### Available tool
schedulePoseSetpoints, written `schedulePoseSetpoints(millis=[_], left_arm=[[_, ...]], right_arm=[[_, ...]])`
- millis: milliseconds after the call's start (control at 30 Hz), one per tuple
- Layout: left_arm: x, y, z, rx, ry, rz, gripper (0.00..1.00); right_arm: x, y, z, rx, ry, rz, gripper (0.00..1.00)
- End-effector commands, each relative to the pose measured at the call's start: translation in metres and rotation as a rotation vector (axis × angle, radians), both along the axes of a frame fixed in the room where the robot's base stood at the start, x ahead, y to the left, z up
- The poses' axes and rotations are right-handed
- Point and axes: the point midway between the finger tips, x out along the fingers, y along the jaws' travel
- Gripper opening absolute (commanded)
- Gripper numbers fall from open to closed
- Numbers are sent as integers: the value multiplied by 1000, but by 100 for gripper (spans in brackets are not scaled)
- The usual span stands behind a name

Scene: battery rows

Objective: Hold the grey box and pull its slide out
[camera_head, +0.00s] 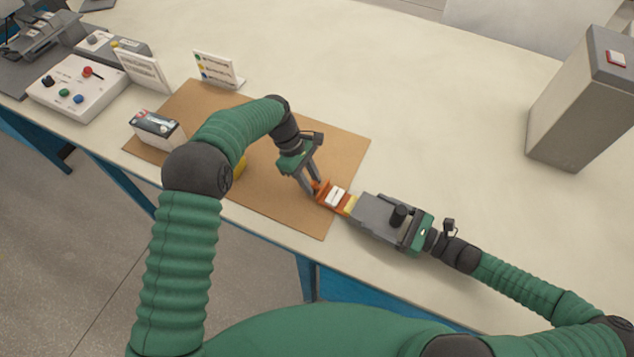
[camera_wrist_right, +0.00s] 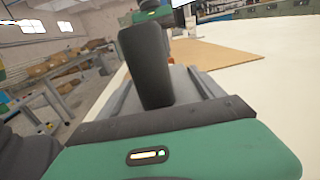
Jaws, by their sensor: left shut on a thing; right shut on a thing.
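The grey box (camera_head: 372,212) is near the table's front edge, right of the brown mat. My right gripper (camera_head: 398,216) is shut on the box's right end. In the right wrist view, part of the grey box (camera_wrist_right: 205,82) shows behind a dark upright finger (camera_wrist_right: 147,68). The orange slide (camera_head: 323,195) sticks out of the box's left end; a white piece and a yellow part show along it. My left gripper (camera_head: 315,187) reaches down from above and is shut on the slide's outer end. Its fingertips partly hide that end.
The brown mat (camera_head: 330,142) lies under the left arm, with a small white and black box (camera_head: 157,130) on its left. A button panel (camera_head: 77,88) and upright cards (camera_head: 217,70) stand at the left. A tall grey case (camera_head: 575,110) stands at the right. The table's middle is clear.

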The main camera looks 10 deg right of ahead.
Motion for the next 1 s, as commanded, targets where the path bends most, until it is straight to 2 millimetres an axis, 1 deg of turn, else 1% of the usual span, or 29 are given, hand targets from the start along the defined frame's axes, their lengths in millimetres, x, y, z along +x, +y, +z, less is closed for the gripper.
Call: schedulePoseSetpoints(millis=[33, 67, 100, 233, 267, 467, 567, 667, 900, 1000], left_arm=[[4, -2, 3, -6, -13, 3, 0], [4, -3, 3, -6, -13, 3, 0], [4, -3, 3, -6, -13, 3, 30], [3, -2, 2, -6, -10, 3, 47], [3, -2, 2, -6, -9, 2, 49], [1, -1, 1, -4, -5, 1, 49], [3, 1, 6, -3, -4, 1, 49], [7, 5, 22, -4, -7, 1, 49], [23, 24, 78, -3, -9, 4, 49], [27, 30, 96, -3, -7, 2, 49]], right_arm=[[-3, 5, 1, 5, -2, 14, 18], [-3, 5, 1, 5, -2, 14, 18], [-3, 5, 1, 5, -2, 14, 18], [-2, 5, 1, 3, -2, 12, 18], [-2, 4, 1, 3, -2, 12, 18], [-1, 3, 1, 2, -1, 6, 18], [-1, 2, 1, 2, -1, 5, 18], [-1, 2, 1, 2, -1, 4, 18], [0, 1, 1, 1, -2, 3, 17], [0, 1, 1, 1, -2, 2, 17]])
